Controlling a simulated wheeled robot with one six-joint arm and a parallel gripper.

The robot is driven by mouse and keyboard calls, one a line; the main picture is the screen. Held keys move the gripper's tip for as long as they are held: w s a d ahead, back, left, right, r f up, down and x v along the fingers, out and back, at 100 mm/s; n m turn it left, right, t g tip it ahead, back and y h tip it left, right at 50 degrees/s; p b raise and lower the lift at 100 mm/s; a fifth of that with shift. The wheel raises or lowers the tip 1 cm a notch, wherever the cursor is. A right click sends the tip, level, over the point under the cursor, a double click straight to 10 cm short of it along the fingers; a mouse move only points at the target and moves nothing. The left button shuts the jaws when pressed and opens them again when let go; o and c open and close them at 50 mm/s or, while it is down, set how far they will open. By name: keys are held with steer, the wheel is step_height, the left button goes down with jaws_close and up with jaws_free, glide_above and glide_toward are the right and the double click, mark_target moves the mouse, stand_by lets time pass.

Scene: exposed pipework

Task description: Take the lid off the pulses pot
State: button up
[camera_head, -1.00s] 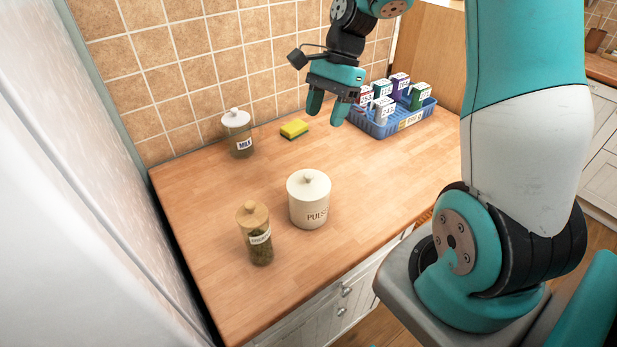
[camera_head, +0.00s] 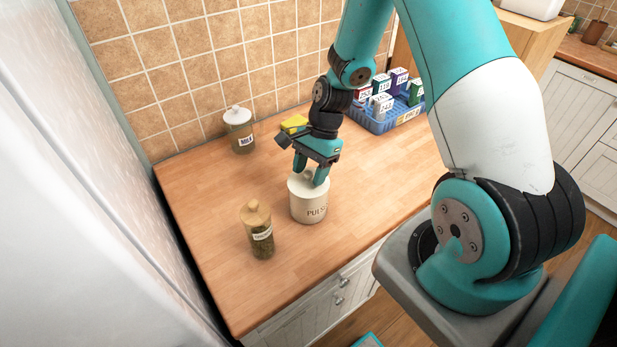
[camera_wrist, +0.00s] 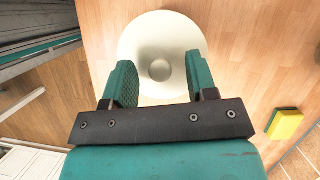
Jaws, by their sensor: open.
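The pulses pot (camera_head: 310,208) is a cream pot marked "PULS…" on the wooden worktop. Its cream lid (camera_head: 296,183) is on it, with a round knob on top. In the wrist view the lid (camera_wrist: 135,50) is seen from above, its knob (camera_wrist: 160,70) roughly midway between my fingers. My gripper (camera_head: 309,174) is open and points down just over the lid, its fingers either side of the knob. It also shows in the wrist view (camera_wrist: 160,82). I cannot tell whether the fingers touch the lid. The fingers partly hide the lid in the head view.
A glass jar with a wooden lid (camera_head: 260,235) stands close to the left of the pot. A jar marked "MILK" (camera_head: 240,135) stands near the tiled wall. A yellow sponge (camera_head: 293,123) and a blue basket of boxes (camera_head: 380,126) are behind. The front worktop is clear.

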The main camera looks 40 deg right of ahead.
steer(key=shift+f, duration=0.1)
steer(key=shift+c, duration=0.4)
jaws_close()
steer(key=shift+r, duration=0.2)
